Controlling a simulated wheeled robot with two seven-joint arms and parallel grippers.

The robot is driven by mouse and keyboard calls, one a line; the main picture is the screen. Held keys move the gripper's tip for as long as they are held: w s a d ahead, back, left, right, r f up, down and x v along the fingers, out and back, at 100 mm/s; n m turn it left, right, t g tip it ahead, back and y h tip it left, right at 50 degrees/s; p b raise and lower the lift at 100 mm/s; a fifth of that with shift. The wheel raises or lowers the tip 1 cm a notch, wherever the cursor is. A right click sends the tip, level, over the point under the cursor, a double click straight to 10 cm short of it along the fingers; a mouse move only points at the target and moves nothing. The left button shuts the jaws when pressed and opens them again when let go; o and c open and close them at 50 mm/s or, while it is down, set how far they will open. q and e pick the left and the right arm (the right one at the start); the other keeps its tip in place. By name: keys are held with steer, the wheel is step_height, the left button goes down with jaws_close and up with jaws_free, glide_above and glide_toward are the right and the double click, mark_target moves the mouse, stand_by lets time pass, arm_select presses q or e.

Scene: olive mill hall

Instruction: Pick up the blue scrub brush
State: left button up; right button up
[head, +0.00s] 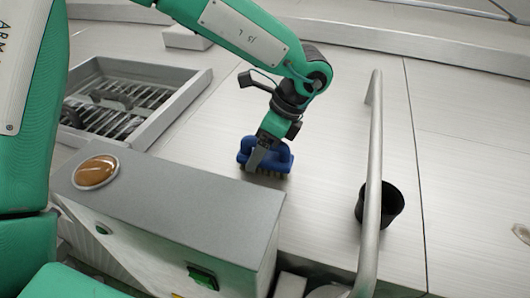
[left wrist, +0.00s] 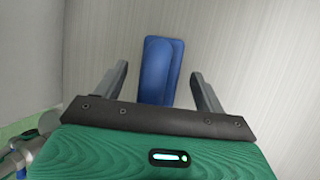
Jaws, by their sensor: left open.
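The blue scrub brush (head: 278,158) rests bristles down on the pale metal worktop, in the middle of the head view. My left gripper (head: 258,158) is right at the brush and hides part of it. In the left wrist view the brush (left wrist: 160,70) lies between the two open fingers of my left gripper (left wrist: 160,85), with a gap on both sides. Its near end is hidden behind the gripper body. My right gripper is not in view.
A metal rail (head: 374,170) and a black cup (head: 390,203) are to the right. A slatted metal tray (head: 185,98) lies left.

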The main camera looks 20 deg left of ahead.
arm_select(q)
steer(key=c, duration=1)
steer(key=shift+c, duration=0.7)
steer(key=shift+w+r+b, duration=0.1)
steer(key=shift+r+b, duration=0.35)
steer(key=shift+r, duration=0.1)
step_height(320, 180, up, 19)
steer(key=b, duration=0.7)
